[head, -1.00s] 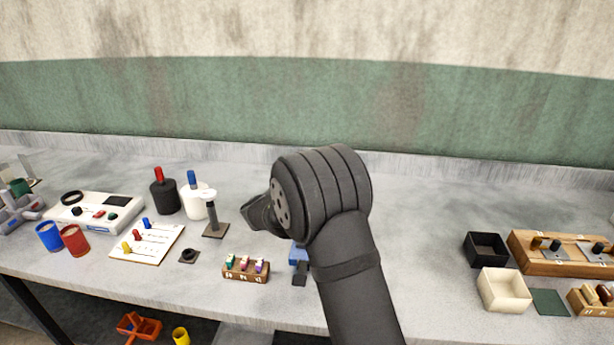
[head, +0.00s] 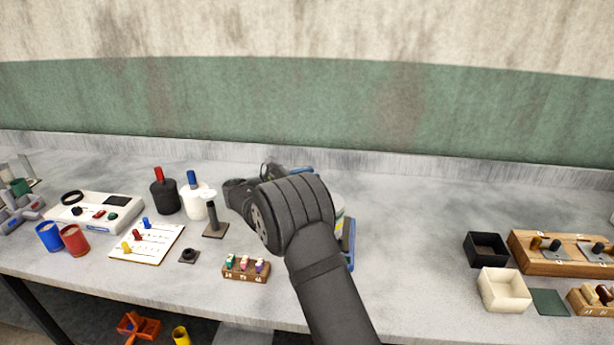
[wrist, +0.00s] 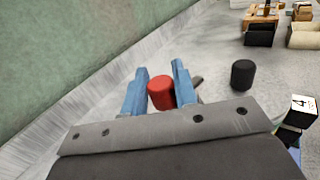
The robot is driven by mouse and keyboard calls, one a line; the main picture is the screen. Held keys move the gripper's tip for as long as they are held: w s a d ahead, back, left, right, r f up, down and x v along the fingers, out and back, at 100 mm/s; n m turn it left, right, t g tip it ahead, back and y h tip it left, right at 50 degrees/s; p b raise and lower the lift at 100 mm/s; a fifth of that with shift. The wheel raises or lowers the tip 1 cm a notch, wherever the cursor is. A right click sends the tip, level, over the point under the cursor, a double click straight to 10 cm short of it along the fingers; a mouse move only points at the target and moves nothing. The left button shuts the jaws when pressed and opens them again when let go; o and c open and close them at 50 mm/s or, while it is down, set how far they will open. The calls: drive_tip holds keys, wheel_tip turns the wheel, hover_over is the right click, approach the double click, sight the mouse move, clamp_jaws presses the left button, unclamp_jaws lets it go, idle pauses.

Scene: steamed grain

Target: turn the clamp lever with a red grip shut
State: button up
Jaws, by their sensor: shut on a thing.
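The red grip (wrist: 161,95) of the clamp lever shows in the wrist view as a short red cylinder between my two blue fingers. My gripper (wrist: 160,69) is shut on it, one finger on each side. The lever's arm and the clamp's body are mostly hidden behind my fingers and the wide grey gripper body. In the head view my own arm covers the grip, and I cannot make out the lever there. A blue-edged thing (head: 349,246) shows just right of my arm; I cannot tell whether it belongs to the clamp.
In the head view, a small wooden block with coloured pegs (head: 246,268) lies left of my arm. Open bench separates my arm from the black box (head: 486,250).

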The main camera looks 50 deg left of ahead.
idle(0.3)
drive_tip(key=o, duration=1)
drive_tip(key=shift+c, duration=0.2)
drive_tip(key=s+a, duration=0.3)
drive_tip(key=s, duration=1.4)
drive_tip(key=shift+a, duration=0.15)
drive_tip(key=w+d, duration=0.1)
drive_tip(key=w, duration=0.4)
drive_tip(key=w+d, duration=0.1)
drive_tip(key=w, duration=0.5)
drive_tip(key=w+d, duration=0.1)
drive_tip(key=w, duration=0.5)
drive_tip(key=shift+d, duration=0.15)
drive_tip(key=shift+s, duration=0.1)
